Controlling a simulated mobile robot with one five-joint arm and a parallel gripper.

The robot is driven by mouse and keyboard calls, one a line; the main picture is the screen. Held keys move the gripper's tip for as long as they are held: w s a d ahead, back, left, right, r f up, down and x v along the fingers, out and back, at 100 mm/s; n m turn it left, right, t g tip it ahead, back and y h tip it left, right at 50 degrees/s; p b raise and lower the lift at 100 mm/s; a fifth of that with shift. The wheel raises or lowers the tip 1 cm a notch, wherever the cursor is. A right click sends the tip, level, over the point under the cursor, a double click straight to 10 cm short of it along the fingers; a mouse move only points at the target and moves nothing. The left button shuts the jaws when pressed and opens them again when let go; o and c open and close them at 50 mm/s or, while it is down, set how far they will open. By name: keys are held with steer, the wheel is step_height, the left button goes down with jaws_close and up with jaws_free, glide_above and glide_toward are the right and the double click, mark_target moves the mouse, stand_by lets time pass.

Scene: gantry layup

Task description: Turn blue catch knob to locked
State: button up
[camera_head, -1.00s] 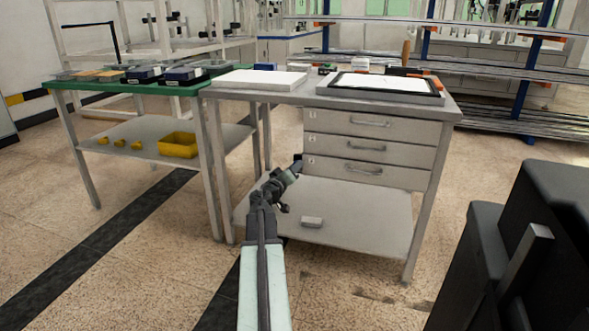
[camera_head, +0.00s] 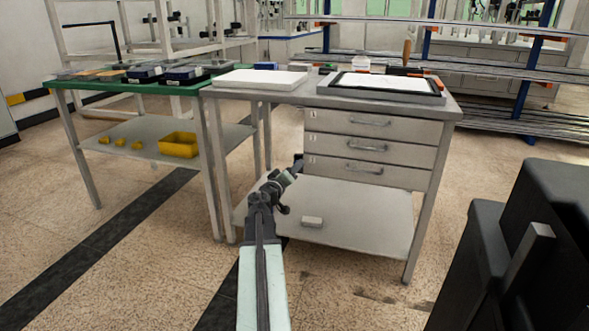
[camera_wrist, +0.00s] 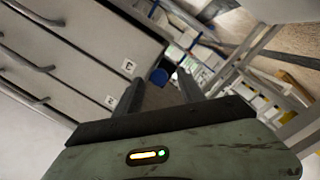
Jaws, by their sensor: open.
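A round blue knob (camera_wrist: 158,76) shows in the wrist view, just past the corner of the grey drawer unit (camera_wrist: 75,45). It appears between the two dark fingers of my gripper (camera_wrist: 160,84), beyond their tips and apart from them. The fingers are spread and empty. The knob's pointer and its marking cannot be made out. In the head view my gripper (camera_head: 297,163) is beside the left edge of the drawer unit (camera_head: 368,148), below the bench top. The knob does not show there.
The bench top (camera_head: 300,92) carries a white slab (camera_head: 260,79) and a black-framed panel (camera_head: 382,84). A lower shelf (camera_head: 350,215) holds a small grey block (camera_head: 312,221). A green-topped table (camera_head: 115,85) stands left, with a yellow bin (camera_head: 178,145). Floor in front is open.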

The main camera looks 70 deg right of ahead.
steer(key=a, duration=0.6)
steer(key=shift+w+a, duration=0.25)
steer(key=shift+a, duration=0.1)
